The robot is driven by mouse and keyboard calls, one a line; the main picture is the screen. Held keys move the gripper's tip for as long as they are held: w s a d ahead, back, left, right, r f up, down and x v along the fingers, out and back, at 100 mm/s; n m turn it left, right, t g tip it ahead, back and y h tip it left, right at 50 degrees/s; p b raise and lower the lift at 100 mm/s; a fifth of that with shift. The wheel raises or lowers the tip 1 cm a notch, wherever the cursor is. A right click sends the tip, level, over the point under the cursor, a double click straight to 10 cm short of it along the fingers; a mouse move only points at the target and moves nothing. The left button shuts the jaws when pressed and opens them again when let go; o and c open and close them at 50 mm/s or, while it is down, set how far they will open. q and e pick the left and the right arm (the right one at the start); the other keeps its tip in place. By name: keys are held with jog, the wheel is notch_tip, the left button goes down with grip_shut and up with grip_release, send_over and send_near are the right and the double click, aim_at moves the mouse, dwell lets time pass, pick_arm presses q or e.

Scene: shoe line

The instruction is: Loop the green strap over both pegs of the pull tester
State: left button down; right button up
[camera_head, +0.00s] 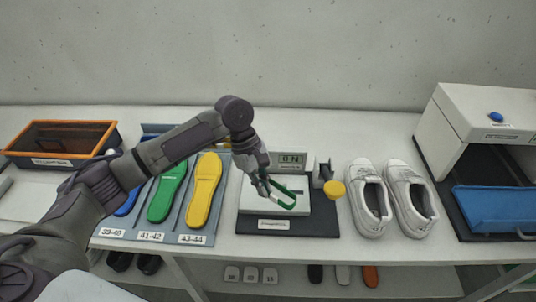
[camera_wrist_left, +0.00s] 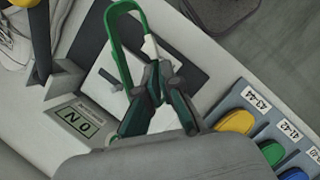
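The green strap (camera_head: 287,203) is a closed loop held above the pull tester, and it also shows in the left wrist view (camera_wrist_left: 115,42). My left gripper (camera_head: 264,188) is shut on one end of it; in the wrist view the fingertips (camera_wrist_left: 156,78) meet at the strap, and the loop extends beyond them. The pull tester (camera_head: 305,222) is a white-topped box on a black base with a display reading 0 N (camera_head: 291,159). A small white piece (camera_wrist_left: 150,46) shows beside the strap; I cannot tell whether it is a peg. My right gripper is out of view.
Left are coloured insoles (camera_head: 203,190) on a grey board and an orange-rimmed bin (camera_head: 108,138).

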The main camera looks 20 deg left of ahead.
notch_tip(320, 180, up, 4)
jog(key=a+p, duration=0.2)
pick_arm(q)
jog(key=w+a+f+n+t+b, duration=0.1)
jog(key=w+n, duration=0.1)
jog(key=w+f+n+t+b, duration=0.1)
jog(key=w+f+n+b, duration=0.1)
jog(key=n, duration=0.1)
jog(key=w+a+f+n+b, duration=0.1)
jog(key=w+n+b, duration=0.1)
jog(key=shift+w+a+f+t, duration=0.1)
jog(key=shift+a+f+t, duration=0.2)
jog(key=shift+f+t, duration=0.1)
jog(key=shift+f+b, duration=0.65)
jog(key=shift+b, duration=0.5)
jog(key=shift+f, duration=0.25)
jog(key=shift+f+p, duration=0.35)
jog(key=shift+f, duration=1.3)
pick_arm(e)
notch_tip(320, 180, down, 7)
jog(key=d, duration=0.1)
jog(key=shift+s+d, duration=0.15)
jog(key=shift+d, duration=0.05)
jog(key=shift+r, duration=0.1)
